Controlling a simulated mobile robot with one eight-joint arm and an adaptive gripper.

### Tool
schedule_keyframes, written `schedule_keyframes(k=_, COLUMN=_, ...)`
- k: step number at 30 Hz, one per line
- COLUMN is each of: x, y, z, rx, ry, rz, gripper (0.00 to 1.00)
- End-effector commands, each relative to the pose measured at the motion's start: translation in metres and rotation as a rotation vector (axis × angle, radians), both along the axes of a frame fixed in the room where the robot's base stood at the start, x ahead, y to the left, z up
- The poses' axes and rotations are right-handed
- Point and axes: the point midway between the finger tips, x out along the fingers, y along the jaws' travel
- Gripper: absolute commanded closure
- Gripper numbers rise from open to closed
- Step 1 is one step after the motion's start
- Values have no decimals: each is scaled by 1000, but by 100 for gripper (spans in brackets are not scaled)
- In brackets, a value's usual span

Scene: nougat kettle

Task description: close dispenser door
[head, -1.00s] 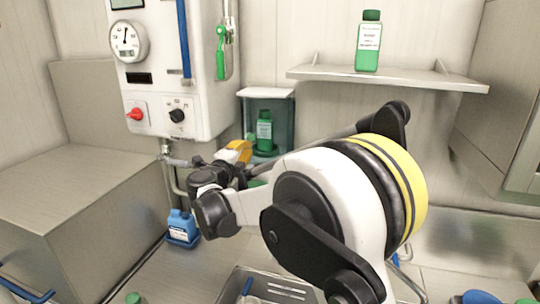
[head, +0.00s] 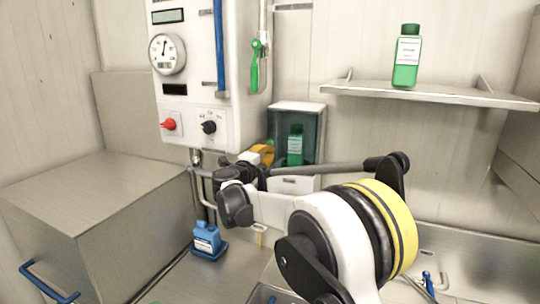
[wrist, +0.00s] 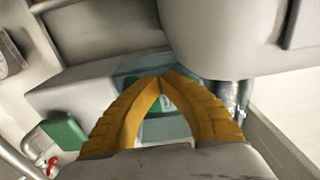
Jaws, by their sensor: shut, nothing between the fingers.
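The dispenser (head: 312,127) is a small wall box with a pale top and dark teal, see-through panels. A green bottle (head: 296,150) with a white label stands inside it. I cannot tell which panel is the door or how far it stands open. My gripper (head: 262,154), with yellow fingers, is at the dispenser's lower left in the head view. In the wrist view my gripper's fingertips (wrist: 161,78) meet with nothing between them. Teal see-through panelling (wrist: 140,65) and part of the green bottle show behind them. Whether they touch the panel is unclear.
A white control panel (head: 190,95) with a gauge, red knob and black knob is left of the dispenser. A shelf (head: 430,93) with another green bottle (head: 407,58) is at the right. A blue container (head: 207,238) stands below my gripper. A metal box (head: 100,190) fills the left.

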Motion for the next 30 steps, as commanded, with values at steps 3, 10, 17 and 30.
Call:
schedule_keyframes(k=3, x=1, y=0, z=0, rx=-1, ry=0, rz=2, gripper=100)
schedule_keyframes(k=10, x=1, y=1, z=0, rx=-1, ry=0, rz=2, gripper=100)
schedule_keyframes(k=17, x=-21, y=13, z=1, rx=-1, ry=0, rz=4, gripper=100)
schedule_keyframes(k=30, x=-98, y=53, z=1, rx=0, ry=-1, rz=2, gripper=100)
